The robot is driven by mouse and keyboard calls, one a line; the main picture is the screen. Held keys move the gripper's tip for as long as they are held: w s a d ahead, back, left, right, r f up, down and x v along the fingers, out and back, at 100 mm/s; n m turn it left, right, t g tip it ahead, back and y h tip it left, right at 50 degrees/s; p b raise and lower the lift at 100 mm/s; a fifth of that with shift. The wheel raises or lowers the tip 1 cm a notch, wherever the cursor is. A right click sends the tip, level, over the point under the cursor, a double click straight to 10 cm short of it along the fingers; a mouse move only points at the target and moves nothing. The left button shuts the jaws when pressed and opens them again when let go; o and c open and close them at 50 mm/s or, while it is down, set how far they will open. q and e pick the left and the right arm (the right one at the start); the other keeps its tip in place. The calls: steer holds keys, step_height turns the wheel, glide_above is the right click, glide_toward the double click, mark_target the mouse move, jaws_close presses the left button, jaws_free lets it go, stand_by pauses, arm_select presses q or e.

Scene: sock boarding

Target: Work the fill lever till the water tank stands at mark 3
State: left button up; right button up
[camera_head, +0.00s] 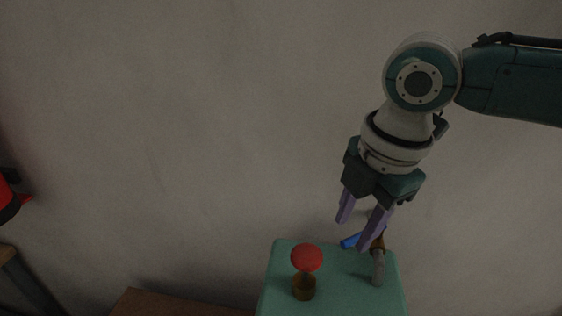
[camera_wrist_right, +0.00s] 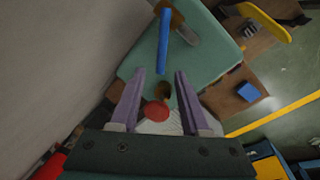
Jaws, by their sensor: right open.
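A blue lever handle (camera_head: 350,240) sticks out to the left from a brown pivot by a grey spout on the green-topped stand. It also shows in the wrist view (camera_wrist_right: 164,42), its near end in line with the gap between my fingertips. I take it for the fill lever. My right gripper (camera_head: 352,234) is open and empty, pointing down just over the lever; its fingers partly hide the lever and pivot. It shows open in the wrist view too (camera_wrist_right: 160,73). No water tank gauge or mark 3 can be made out. My left gripper is not in view.
A red round knob (camera_head: 306,257) on a brass base stands on the green stand (camera_head: 335,290), left of the spout (camera_head: 378,268). A plain wall rises behind. A brown surface (camera_head: 165,303) lies at lower left. The wrist view shows a blue block (camera_wrist_right: 248,91) beyond the stand.

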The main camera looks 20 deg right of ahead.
step_height(320, 180, up, 8)
steer(key=s+b, duration=0.1)
steer(key=shift+s+f, duration=0.15)
steer(key=shift+s, duration=0.1)
steer(key=shift+d, duration=0.1)
stand_by(1.2)
steer(key=shift+w+d+f+b, duration=0.25)
steer(key=shift+w+d+f, duration=0.15)
steer(key=shift+f, duration=1.25)
steer(key=shift+w+d+f+b, duration=0.3)
steer(key=shift+d+f, duration=0.25)
steer(key=shift+f, duration=1.1)
steer(key=shift+w+d+f+b, duration=0.2)
steer(key=shift+w+d+f, duration=0.2)
steer(key=shift+f, duration=1.25)
